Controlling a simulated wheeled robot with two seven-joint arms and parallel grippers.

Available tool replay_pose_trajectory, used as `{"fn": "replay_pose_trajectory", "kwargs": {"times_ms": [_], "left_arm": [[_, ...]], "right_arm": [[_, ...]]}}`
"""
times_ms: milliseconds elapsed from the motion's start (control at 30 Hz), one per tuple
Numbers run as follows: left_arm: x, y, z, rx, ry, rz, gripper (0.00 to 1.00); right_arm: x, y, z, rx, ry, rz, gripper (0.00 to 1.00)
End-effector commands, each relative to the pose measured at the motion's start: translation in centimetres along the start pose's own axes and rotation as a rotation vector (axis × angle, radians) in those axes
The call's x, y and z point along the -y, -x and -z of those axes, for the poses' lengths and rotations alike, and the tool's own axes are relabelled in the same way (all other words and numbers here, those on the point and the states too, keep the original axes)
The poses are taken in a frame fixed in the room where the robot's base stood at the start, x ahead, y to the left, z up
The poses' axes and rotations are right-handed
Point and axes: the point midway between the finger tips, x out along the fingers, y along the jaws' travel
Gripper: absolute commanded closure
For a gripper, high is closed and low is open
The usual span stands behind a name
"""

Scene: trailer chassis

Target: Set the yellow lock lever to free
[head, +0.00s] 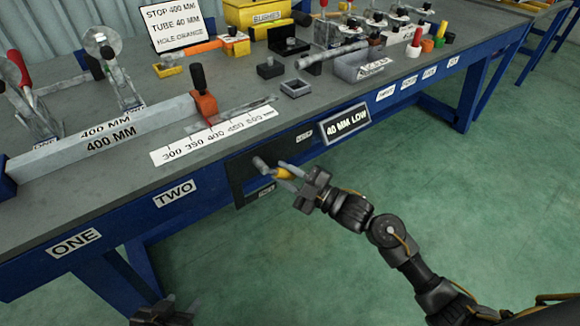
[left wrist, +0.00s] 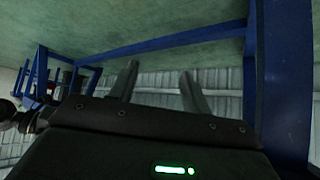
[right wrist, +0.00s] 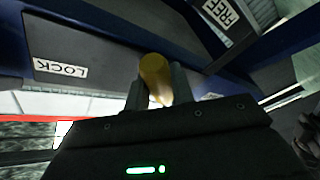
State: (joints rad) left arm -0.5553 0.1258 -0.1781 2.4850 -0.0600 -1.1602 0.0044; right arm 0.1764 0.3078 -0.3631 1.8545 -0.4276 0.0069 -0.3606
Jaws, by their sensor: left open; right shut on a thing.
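The yellow lock lever (head: 283,174) sticks out from a dark panel (head: 240,172) on the bench's front, with a grey rod end (head: 260,163) beside it. My right gripper (head: 288,177) is shut on the lever. In the right wrist view the yellow grip (right wrist: 154,72) sits between its two fingers (right wrist: 158,88). The lever's pivot is hidden there. My left gripper (head: 165,312) is low at the bottom edge, open and empty in the left wrist view (left wrist: 158,85).
The bench top (head: 130,165) carries a ruler strip (head: 215,130), a long bar (head: 100,138), clamps and small blocks. The green floor (head: 440,190) in front is clear.

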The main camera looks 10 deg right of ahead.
Motion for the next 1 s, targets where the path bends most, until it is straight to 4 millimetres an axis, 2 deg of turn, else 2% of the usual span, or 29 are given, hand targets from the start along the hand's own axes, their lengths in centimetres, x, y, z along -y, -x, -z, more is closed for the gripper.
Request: {"fn": "replay_pose_trajectory", "kwargs": {"times_ms": [500,800,1000], "left_arm": [[1.4,1.4,-4.0,0.23,0.042,0.034,0.52],[2.0,2.4,-6.0,0.346,0.066,0.048,0.52],[2.1,2.8,-6.6,0.382,0.074,0.052,0.52]], "right_arm": [[3.4,-0.8,0.5,-0.068,-0.416,-0.17,1.0],[4.4,-1.1,1.0,-0.092,-0.557,-0.228,1.0],[4.7,-1.2,1.1,-0.1,-0.598,-0.245,1.0]]}}
